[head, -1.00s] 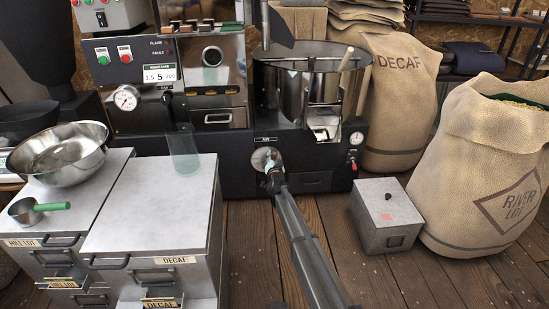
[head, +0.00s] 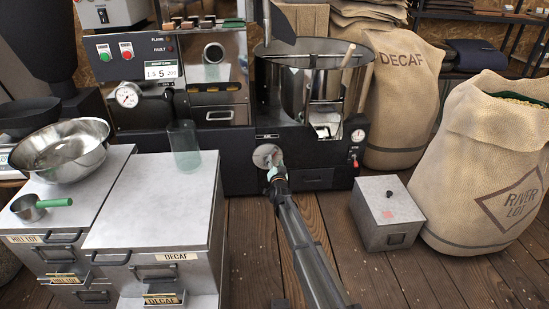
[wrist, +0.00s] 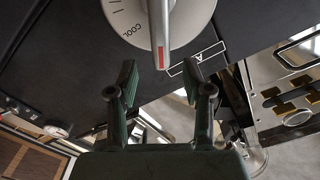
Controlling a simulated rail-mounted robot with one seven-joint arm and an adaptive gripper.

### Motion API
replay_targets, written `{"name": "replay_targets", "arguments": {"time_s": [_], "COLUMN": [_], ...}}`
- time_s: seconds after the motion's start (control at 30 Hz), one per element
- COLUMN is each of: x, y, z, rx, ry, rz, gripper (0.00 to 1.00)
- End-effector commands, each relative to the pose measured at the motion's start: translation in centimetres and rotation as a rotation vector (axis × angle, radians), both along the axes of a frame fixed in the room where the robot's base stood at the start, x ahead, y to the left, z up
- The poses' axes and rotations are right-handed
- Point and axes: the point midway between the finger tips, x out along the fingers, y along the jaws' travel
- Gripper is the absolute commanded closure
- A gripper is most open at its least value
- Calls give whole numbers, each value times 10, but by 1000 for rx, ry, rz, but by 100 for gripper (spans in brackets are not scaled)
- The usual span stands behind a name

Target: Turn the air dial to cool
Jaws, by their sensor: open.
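The air dial (head: 267,155) is a round silver plate on the dark front panel of the roaster. In the wrist view the dial (wrist: 185,18) fills the top, with a bar-shaped grip (wrist: 159,22) whose red mark points down in the picture. The word COOL shows on the plate to the left of the red mark. My gripper (head: 275,171) is just in front of and below the dial. In the wrist view my gripper (wrist: 160,78) is open and empty; its two dark green fingers sit apart, below the grip's red end, not around it.
A grey metal box (head: 388,212) stands on the wooden floor to the right. Sacks (head: 495,165) stand further right. The floor between bins and box is clear except for my arm.

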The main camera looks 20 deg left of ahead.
Motion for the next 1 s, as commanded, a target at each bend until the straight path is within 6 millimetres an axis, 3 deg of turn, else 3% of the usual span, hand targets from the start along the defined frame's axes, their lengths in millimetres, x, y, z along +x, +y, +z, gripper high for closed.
{"name": "replay_targets", "arguments": {"time_s": [0.1, 0.3, 0.83, 1.0], "x": [-24, -43, -45, -52], "y": [-15, -25, -26, -18], "z": [1, 1, -1, -22], "rx": [1, 1, 1, -69], "ry": [1, 1, 6, 77], "rz": [0, 0, 3, 53], "gripper": [50, 50, 50, 50]}}
